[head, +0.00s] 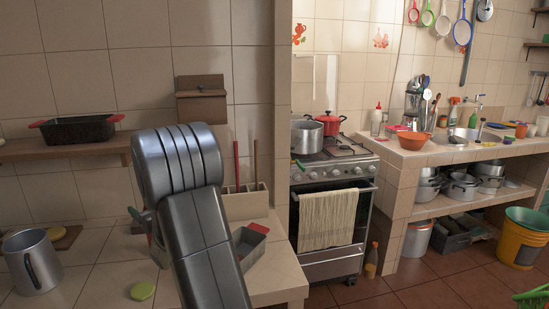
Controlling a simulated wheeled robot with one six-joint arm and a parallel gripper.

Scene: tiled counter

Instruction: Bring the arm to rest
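My arm (205,240) rises from the bottom edge in the middle left of the head view. Its thick grey ribbed joint (178,160) is bent over at the top, in front of the tiled counter (95,270). A small dark part (142,216) pokes out at the left behind the arm, and it may belong to my gripper. The fingers cannot be made out, so whether they are open or holding anything is hidden.
A metal pot (32,262) and a yellow-green disc (143,290) are on the counter left of my arm. A grey red-edged tray (248,245) lies close on its right. A dark baking dish (78,129) sits on a wall shelf. The stove (330,215) stands further right.

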